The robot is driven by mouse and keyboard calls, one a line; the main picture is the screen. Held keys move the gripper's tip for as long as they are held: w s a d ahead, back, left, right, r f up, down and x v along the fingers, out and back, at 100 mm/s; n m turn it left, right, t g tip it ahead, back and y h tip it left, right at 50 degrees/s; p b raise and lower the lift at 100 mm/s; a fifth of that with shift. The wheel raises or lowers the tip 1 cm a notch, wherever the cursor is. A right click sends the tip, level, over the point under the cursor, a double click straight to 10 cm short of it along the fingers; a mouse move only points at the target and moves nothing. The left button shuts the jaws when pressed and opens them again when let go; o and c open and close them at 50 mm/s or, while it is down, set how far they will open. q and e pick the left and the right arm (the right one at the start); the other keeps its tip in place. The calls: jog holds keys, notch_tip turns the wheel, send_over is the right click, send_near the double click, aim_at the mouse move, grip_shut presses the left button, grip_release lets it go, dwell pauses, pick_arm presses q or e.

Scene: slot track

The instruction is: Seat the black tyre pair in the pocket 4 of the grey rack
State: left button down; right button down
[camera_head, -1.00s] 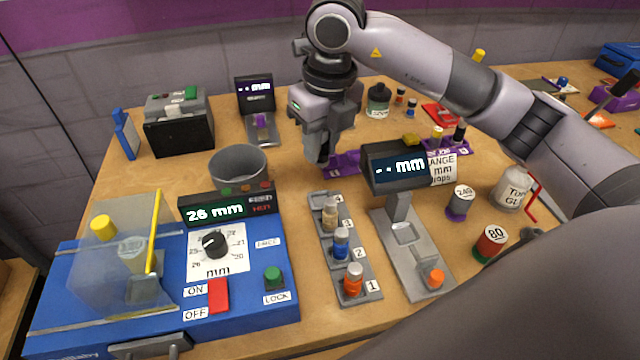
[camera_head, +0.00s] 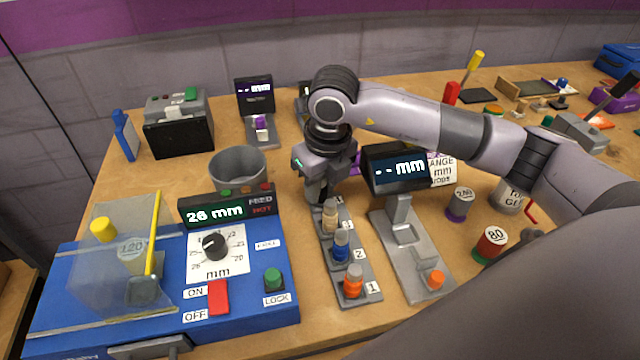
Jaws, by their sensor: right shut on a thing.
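The grey rack (camera_head: 366,273) stands in the middle of the table. An orange tyre pair (camera_head: 353,282) sits in pocket 1, a blue one (camera_head: 340,245) in pocket 2 and a tan one (camera_head: 330,217) in the pocket behind. My right gripper (camera_head: 319,192) is low at the rack's far end, over pocket 4, pointing down. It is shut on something. The black tyre pair cannot be made out; the fingers and arm cover that spot, and whether it touches the pocket is hidden. My left gripper is out of view.
A grey gauge with a display (camera_head: 397,168) stands close right of the rack. A blue machine (camera_head: 180,295) with a "26 mm" display fills the left front. A grey bin (camera_head: 238,170) stands left of the gripper. A purple-based weight (camera_head: 460,205) stands farther right.

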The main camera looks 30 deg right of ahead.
jog(key=c, duration=1)
grip_release()
jog(key=shift+f, duration=0.1)
jog(key=shift+o, duration=0.2)
notch_tip(320, 180, up, 12)
jog(key=s, duration=0.1)
jog(key=shift+s, duration=0.4)
jog(key=shift+d, duration=0.1)
